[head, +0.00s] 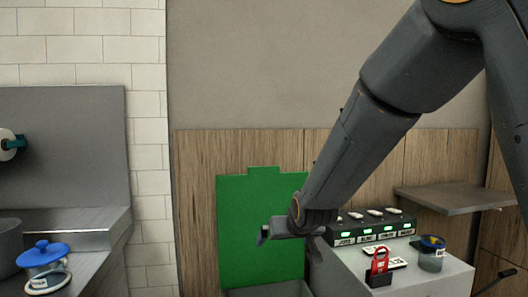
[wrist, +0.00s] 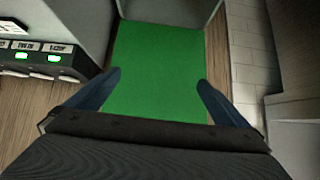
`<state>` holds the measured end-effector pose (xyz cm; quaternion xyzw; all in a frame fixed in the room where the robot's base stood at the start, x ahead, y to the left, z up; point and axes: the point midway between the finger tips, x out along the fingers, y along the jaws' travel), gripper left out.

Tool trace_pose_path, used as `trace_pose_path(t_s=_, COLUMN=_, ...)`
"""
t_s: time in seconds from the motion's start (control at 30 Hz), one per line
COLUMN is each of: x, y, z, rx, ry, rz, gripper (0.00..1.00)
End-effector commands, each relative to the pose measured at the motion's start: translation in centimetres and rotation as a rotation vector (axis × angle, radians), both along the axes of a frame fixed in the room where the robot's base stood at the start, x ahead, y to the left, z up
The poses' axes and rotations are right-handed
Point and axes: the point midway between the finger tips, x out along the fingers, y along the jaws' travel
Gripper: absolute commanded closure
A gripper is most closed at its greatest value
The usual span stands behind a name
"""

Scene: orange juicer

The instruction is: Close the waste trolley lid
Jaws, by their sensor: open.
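The waste trolley lid is a flat green panel (head: 258,215) with a small tab on its top edge. It stands upright, open, against the wooden wall panelling in the head view. The grey trolley body (head: 265,292) shows only as a rim at the bottom of that view. My gripper (head: 287,238) is in front of the lid's right side and covers part of it. In the wrist view the green lid (wrist: 160,70) fills the middle, between the two spread fingers of my gripper (wrist: 158,82). The gripper is open and empty. I cannot tell if it touches the lid.
A grey counter (head: 435,277) stands right of the lid, with a black box with green-lit labels (head: 375,228), a red padlock-like object (head: 379,265) and a jar (head: 431,255). A shelf (head: 455,198) juts out above. At left are a steel counter (head: 95,262) and a blue-lidded pot (head: 43,255).

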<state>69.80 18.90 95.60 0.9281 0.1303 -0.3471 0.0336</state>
Motion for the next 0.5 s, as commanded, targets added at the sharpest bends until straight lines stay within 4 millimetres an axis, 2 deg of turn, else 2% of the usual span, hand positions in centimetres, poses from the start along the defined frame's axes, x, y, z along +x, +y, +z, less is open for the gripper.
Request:
trace_pose_path(t_s=0.03, x=2.2, y=0.8, z=2.3, rx=0.014, ry=-0.067, rz=0.002, gripper=0.00)
trace_pose_path(t_s=0.2, x=9.2, y=3.2, z=8.3, rx=0.075, ry=-0.328, rz=0.002, gripper=0.00)
trace_pose_path(t_s=0.33, x=12.6, y=4.4, z=11.9, rx=0.117, ry=-0.497, rz=0.002, gripper=0.00)
trace_pose_path(t_s=0.5, x=14.6, y=5.2, z=14.7, rx=0.153, ry=-0.640, rz=0.002, gripper=0.00)
